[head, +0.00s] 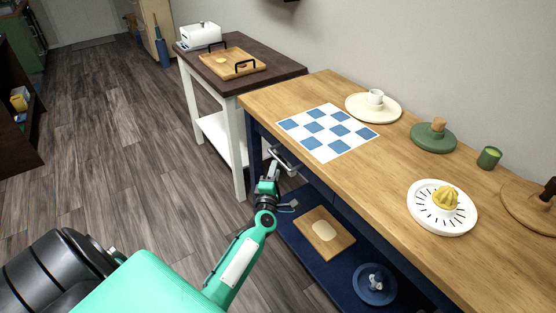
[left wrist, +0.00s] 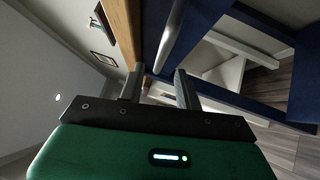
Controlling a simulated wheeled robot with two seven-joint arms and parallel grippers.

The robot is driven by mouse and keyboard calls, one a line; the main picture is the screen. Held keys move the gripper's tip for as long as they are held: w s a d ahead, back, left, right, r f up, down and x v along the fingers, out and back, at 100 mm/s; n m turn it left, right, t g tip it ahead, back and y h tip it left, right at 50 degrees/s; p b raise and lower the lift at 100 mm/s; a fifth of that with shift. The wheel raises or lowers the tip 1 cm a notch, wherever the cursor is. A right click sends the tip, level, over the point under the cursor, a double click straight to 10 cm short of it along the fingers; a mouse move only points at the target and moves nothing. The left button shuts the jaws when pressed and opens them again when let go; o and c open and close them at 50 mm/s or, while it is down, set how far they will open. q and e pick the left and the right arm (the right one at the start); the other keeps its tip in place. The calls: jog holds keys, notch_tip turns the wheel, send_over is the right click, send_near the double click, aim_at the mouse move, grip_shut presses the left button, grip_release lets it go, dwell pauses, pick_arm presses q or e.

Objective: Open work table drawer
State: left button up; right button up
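The work table (head: 322,89) has a light wooden top and a dark blue frame. A metal bar handle (head: 284,157) shows on its front, just under the top edge. My left gripper (head: 273,167) is at this handle. In the left wrist view its two fingers (left wrist: 159,72) are apart, and the silver handle bar (left wrist: 171,35) appears in line with the gap between them. I cannot tell whether the fingers touch it. The drawer front is mostly hidden by the table top, and any gap around it is not clear. My right gripper is not in view.
A blue-and-white checked cloth (head: 327,132), cup, plates and a juicer (head: 443,206) stand on the top. The lower shelf holds a wooden board (head: 318,234) and a blue lidded dish (head: 372,285). A white side table (head: 215,126) stands beyond. Floor at left is clear.

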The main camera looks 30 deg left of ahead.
aim_at(278, 158)
pick_arm(q)
jog(key=x, duration=0.5)
jog(key=shift+w+a, duration=0.1)
jog(key=shift+w, duration=0.2)
grip_shut()
